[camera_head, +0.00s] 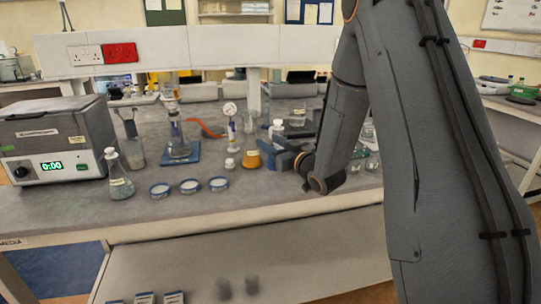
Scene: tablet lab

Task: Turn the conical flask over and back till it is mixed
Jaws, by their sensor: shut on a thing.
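A small conical flask (251,160) with amber liquid and a pale label is at the middle of the bench. My gripper (264,156) reaches it from the right and is shut on it. The fingers and wrist hide part of the flask, and I cannot tell whether its base touches the bench. Another conical flask (121,186) with a white cap, a label and grey-green contents stands at the left, in front of the grey box, apart from my gripper.
Several blue-rimmed dishes (190,186) lie along the front of the bench (215,208). A grey box with a display (55,145) fills the left. Glassware crowds the back; the front strip is clear.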

